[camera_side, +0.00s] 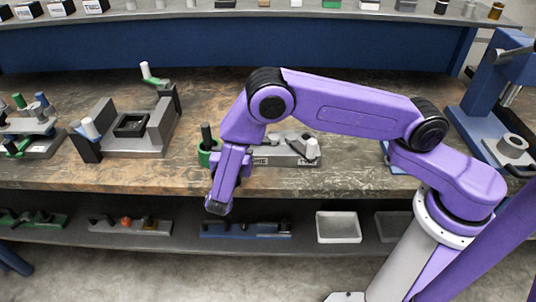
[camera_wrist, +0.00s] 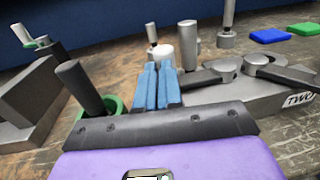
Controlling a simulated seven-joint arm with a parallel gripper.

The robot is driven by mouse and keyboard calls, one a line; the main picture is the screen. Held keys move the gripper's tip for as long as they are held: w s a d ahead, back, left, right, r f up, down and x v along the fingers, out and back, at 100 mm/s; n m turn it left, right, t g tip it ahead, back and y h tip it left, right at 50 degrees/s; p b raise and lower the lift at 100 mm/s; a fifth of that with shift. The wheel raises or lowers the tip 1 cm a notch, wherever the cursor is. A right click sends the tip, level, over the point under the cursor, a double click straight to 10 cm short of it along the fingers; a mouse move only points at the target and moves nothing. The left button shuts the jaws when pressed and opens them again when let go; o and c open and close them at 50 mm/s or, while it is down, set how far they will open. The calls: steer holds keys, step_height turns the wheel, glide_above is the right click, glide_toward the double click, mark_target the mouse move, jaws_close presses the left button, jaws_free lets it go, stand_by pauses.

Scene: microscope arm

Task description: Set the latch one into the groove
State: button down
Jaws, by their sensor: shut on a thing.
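A grey base (camera_side: 283,154) on the bench carries a label at its left end, partly hidden by my arm, and one reading TWO at its right. In the wrist view, latch one (camera_wrist: 205,77) is a dark grey lever running left from a round pivot to a pale knob (camera_wrist: 162,51). My gripper (camera_wrist: 159,68), with blue fingers, is shut at that knob; the fingers hide the contact. The second lever (camera_wrist: 262,64) lies to the right, above the TWO label. In the side view, my arm hides the fingers. I cannot make out the groove.
A dark upright handle in a green ring (camera_wrist: 113,106) stands close left of my gripper. Silver posts (camera_wrist: 190,33) stand behind it. A grey bracket fixture (camera_side: 150,125) is at left on the bench. Blue (camera_wrist: 269,36) and green pads lie back right.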

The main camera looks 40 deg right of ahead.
steer(key=shift+w+d, duration=0.15)
steer(key=v, duration=1.4)
steer(key=shift+w+a, duration=0.25)
steer(key=shift+a, duration=0.2)
steer(key=s+d+r+m+g+y, duration=0.2)
steer(key=d+r+m+g, duration=0.2)
steer(key=d+r, duration=0.15)
steer(key=s+d+r+m+g+y, duration=0.3)
steer(key=s+d+y, duration=0.3)
steer(key=s, duration=0.5)
steer(key=s+d+r+m+g+y, duration=0.3)
steer(key=s+d+m+y, duration=0.3)
steer(key=s+d, duration=0.4)
steer(key=shift+s+d+r+g+y, duration=0.2)
steer(key=shift+s+r+g+y, duration=0.15)
steer(key=shift+s, duration=0.45)
